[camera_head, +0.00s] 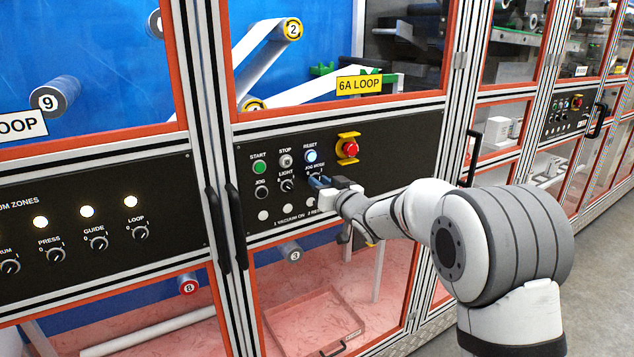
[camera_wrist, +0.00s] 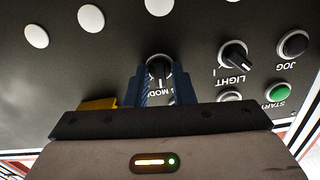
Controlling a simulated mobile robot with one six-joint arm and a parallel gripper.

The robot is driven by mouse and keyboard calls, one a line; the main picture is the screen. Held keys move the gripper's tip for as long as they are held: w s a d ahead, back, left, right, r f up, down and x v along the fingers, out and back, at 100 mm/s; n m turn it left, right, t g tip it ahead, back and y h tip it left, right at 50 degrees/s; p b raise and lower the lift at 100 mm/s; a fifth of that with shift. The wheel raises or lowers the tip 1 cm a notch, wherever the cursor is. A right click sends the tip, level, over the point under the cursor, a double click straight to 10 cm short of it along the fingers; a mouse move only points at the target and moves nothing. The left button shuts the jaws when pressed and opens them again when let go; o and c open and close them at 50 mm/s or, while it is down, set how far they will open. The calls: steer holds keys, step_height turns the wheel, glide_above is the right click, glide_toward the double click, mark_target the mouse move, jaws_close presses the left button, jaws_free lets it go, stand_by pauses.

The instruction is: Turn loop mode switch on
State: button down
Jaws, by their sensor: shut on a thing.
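The mode switch (camera_wrist: 159,66) is a black rotary knob with a light pointer on the dark panel under the 6A LOOP sign (camera_head: 359,85). In the head view it sits below the reset button, mostly hidden by my gripper (camera_head: 320,182). In the wrist view the blue fingers stand on both sides of the knob and are shut on it. Its label appears upside down there; only "MODE" is partly readable, the rest is covered. The pointer's exact setting is hard to tell.
The light switch (camera_head: 287,186), jog button (camera_head: 261,192), green start button (camera_head: 260,167), stop button (camera_head: 286,161), lit reset button (camera_head: 311,156) and red emergency stop (camera_head: 349,149) are close by. A separate LOOP knob (camera_head: 140,232) is on the left panel. Black door handles (camera_head: 237,230) stick out.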

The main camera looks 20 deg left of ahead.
steer(key=shift+f+m+p, duration=0.2)
steer(key=shift+m+p, duration=0.3)
steer(key=shift+m, duration=1.35)
steer(key=shift+f+m+p, duration=0.15)
steer(key=shift+m+p, duration=0.35)
steer(key=shift+m, duration=1.35)
steer(key=c, duration=1.5)
jaws_free()
steer(key=shift+r, duration=0.2)
steer(key=shift+s+d, duration=0.1)
steer(key=shift+d, duration=0.05)
steer(key=b+v, duration=0.2)
steer(key=v, duration=0.5)
steer(key=shift+s+d, duration=0.15)
steer(key=shift+d, duration=0.1)
